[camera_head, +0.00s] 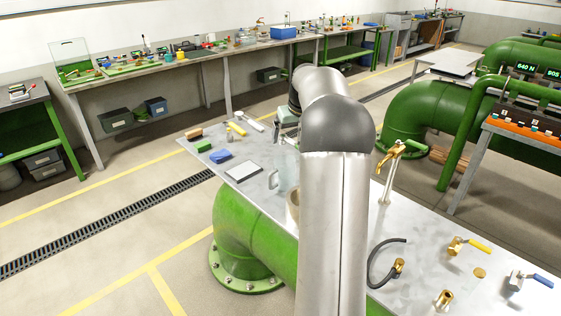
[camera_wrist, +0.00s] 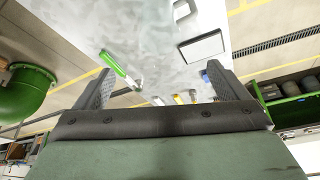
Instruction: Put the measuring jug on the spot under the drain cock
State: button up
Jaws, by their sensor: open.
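The measuring jug (camera_head: 283,178) appears as a clear vessel with a pale handle, standing on the metal bench and partly hidden by my arm in the head view. The drain cock (camera_head: 396,150) is a brass tap on a slim upright post to the right of my arm. The spot under it cannot be made out. My gripper (camera_wrist: 162,90) is open and empty in the wrist view, above the bench top. In the head view it is mostly hidden behind my arm, beyond the jug. A pale handle-like piece at the wrist view's top edge may be the jug's.
A framed pale plate (camera_head: 244,171), a blue item (camera_head: 220,156) and small tools lie on the bench's far left. A tan cylinder (camera_head: 292,206) stands near the jug. A black hose (camera_head: 378,262) and brass valves (camera_head: 456,246) lie at the near right. Green pipes flank the bench.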

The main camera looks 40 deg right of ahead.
jog(key=s+a+n+g, duration=0.1)
jog(key=s+a, duration=0.3)
jog(key=a, duration=0.5)
jog(key=s+a+y, duration=0.1)
jog(key=s+a, duration=0.3)
jog(key=a, duration=0.5)
jog(key=s+a+n+g, duration=0.1)
jog(key=s+a, duration=0.3)
jog(key=a, duration=0.5)
jog(key=s+a+f, duration=0.3)
jog(key=s+a, duration=0.2)
jog(key=s, duration=0.4)
jog(key=s+a+f+n+g, duration=0.1)
jog(key=s+a+f, duration=0.3)
jog(key=s, duration=0.5)
jog(key=shift+a+f, duration=0.3)
jog(key=shift+a, duration=0.4)
jog(key=shift+s+a+f+g, duration=0.15)
jog(key=shift+s+f+g, duration=0.2)
jog(key=shift+s, duration=0.5)
jog(key=c, duration=0.5)
jog(key=shift+s+f, duration=0.15)
jog(key=shift+s, duration=0.05)
jog(key=c, duration=0.8)
